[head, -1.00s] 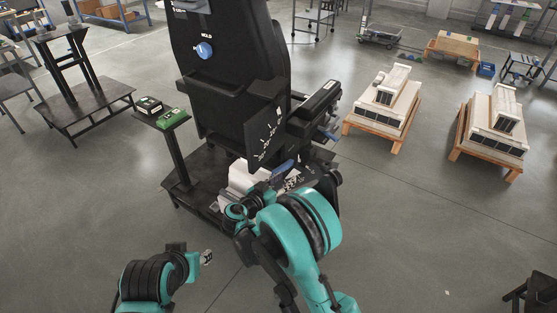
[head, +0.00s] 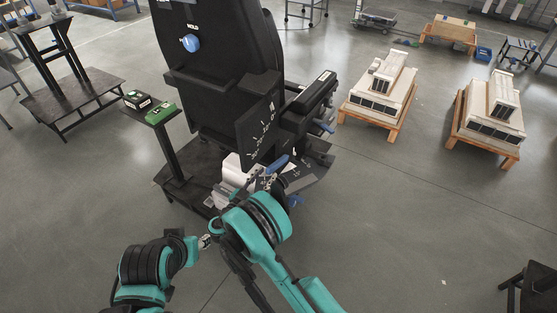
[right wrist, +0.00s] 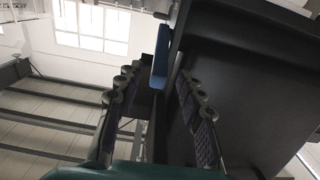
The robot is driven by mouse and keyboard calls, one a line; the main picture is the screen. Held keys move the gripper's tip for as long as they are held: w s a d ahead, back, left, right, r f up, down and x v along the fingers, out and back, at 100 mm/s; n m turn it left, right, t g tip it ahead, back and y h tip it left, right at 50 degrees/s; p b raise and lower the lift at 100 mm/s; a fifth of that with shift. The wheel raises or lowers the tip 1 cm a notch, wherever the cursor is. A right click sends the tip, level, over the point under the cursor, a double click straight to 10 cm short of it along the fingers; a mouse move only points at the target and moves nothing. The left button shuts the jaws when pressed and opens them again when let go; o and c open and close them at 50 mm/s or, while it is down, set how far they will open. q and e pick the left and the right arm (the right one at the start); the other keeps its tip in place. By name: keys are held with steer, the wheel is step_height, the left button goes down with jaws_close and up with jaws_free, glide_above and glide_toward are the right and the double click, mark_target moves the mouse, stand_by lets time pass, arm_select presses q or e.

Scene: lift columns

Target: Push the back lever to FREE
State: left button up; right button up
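A black seat (head: 215,100) stands on a dark base with its back toward me. A round blue knob (head: 190,43) sits high on it beside white lettering, possibly HOLD. A blue lever handle (head: 277,164) sticks out low beside a black plate with white marks (head: 262,128). I cannot tell which is the back lever; no FREE label is readable. My right gripper (head: 268,182) is just below the blue handle. In the right wrist view its fingers (right wrist: 155,95) are apart, with a blue handle (right wrist: 160,55) beyond and between their tips; contact is unclear. My left gripper (head: 206,241) is low, away from the seat.
A small stand (head: 170,145) left of the seat carries a green box (head: 161,112) and a dark box (head: 137,99). A black armrest (head: 310,93) juts out right. Pallets with pale units (head: 380,85) stand at right. The floor between is clear.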

mark_target(279, 161)
steer(key=b+x, duration=0.2)
steer(key=x, duration=0.5)
steer(key=shift+s, duration=0.1)
steer(key=shift+w+d, duration=0.25)
steer(key=shift+w, duration=0.1)
jaws_close()
